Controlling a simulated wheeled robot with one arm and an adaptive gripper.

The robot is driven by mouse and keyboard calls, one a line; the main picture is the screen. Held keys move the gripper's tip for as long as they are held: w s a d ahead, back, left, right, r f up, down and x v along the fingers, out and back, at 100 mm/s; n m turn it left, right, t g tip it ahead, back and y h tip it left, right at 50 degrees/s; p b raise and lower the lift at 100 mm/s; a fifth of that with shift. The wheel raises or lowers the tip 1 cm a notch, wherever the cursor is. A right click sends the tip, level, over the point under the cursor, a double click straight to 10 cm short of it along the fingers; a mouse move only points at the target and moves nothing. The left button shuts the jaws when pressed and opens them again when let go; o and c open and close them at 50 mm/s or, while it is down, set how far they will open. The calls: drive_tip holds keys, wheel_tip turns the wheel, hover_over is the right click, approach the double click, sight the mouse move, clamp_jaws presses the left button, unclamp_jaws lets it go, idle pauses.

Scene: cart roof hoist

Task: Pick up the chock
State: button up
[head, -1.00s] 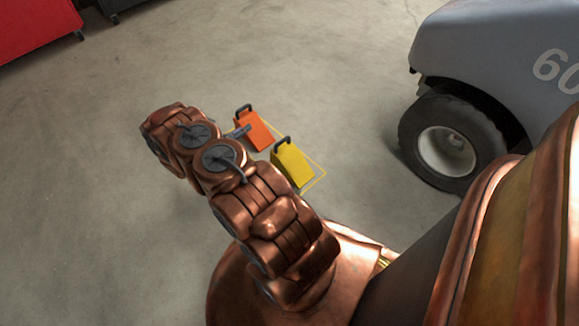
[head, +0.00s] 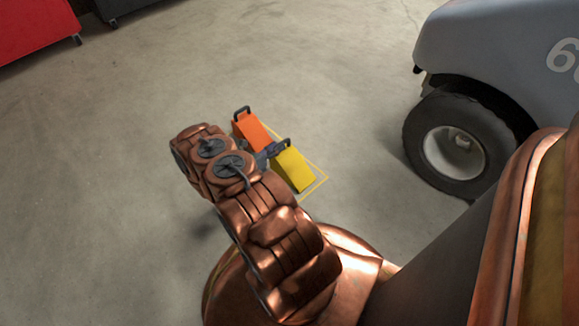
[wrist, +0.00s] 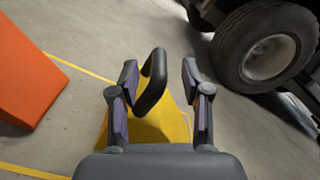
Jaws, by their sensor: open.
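A yellow wedge chock (head: 294,168) with a dark handle sits on the floor inside a yellow outline. An orange chock (head: 250,130), also with a dark handle, stands beside it at the upper left. In the wrist view the yellow chock (wrist: 150,125) is ahead of my gripper (wrist: 160,80). Its looped handle (wrist: 152,80) shows between the two open fingers, closer to the left one. I cannot tell if they touch it. The orange chock (wrist: 22,75) is at the left edge of the wrist view. In the head view my arm hides part of the gripper.
A grey vehicle (head: 490,70) with a black tyre (head: 458,143) stands to the right of the chocks; the tyre also shows in the wrist view (wrist: 265,48). A red cabinet (head: 35,25) is at the far upper left. The floor to the left is clear.

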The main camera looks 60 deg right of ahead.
drive_tip(key=shift+f+b+x, duration=0.25)
drive_tip(key=shift+b+x, duration=0.3)
drive_tip(key=shift+x, duration=0.5)
drive_tip(key=shift+s+d+r, duration=0.15)
drive_tip(key=shift+s+d, duration=0.05)
drive_tip(key=shift+d, duration=0.5)
drive_tip(key=shift+c, duration=0.5)
clamp_jaws()
